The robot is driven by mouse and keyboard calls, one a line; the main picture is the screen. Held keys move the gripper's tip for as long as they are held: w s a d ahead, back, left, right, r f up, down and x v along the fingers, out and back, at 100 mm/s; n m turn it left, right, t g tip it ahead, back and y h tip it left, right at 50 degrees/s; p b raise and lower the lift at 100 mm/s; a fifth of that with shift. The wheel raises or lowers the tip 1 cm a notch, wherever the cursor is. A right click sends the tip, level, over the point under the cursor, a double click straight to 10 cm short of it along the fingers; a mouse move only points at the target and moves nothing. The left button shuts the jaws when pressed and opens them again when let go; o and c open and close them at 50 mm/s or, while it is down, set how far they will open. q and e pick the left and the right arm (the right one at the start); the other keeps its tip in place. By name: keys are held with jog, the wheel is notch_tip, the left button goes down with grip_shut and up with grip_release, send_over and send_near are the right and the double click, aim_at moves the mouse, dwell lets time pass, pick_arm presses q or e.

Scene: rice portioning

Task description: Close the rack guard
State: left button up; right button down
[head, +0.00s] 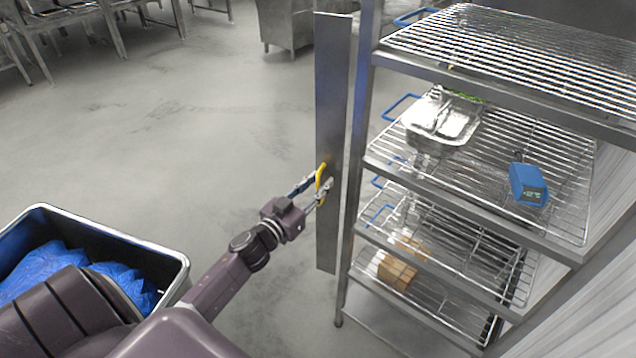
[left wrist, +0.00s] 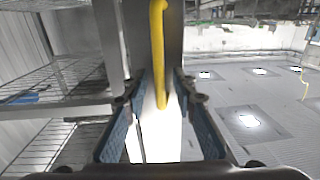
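The rack guard (head: 333,110) is a tall narrow metal panel standing swung out at the left side of the wire rack (head: 365,140). A yellow handle (head: 321,176) sits on its face. My left gripper (head: 318,190) is at the handle. In the left wrist view the yellow handle (left wrist: 158,50) runs down between the two blue-padded fingers of the left gripper (left wrist: 160,115). The fingers are apart, with gaps on both sides of the handle. The panel (left wrist: 172,45) shows behind it. My right gripper is not in view.
A grey bin (head: 185,262) with blue bags stands at lower left. The floor (head: 220,120) left of the guard is clear. Metal tables stand at the back.

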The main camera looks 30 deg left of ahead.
pick_arm(q)
grip_shut()
